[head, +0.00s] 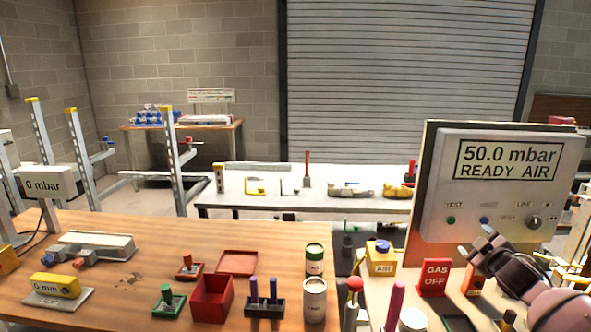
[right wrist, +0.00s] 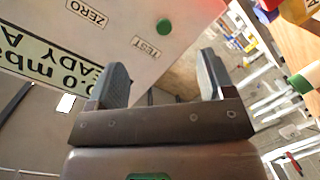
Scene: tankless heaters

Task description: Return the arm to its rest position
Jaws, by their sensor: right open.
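My right gripper (head: 484,243) is at the right of the head view, just in front of the lower part of a grey panel box (head: 500,170). The box's display reads "50.0 mbar READY AIR". In the right wrist view the gripper's two fingers (right wrist: 163,80) are spread apart with nothing between them. The panel's green TEST button (right wrist: 164,27) shows beyond the fingers, apart from them. My right forearm comes in from the lower right corner of the head view. My left gripper is not in view.
A red "GAS OFF" sign (head: 434,278) and a yellow bottle (head: 381,259) stand close to the right gripper's left. The wooden bench (head: 130,285) holds a red box (head: 212,298), a green-capped can (head: 315,260) and small tools. A pale table (head: 270,206) stands behind.

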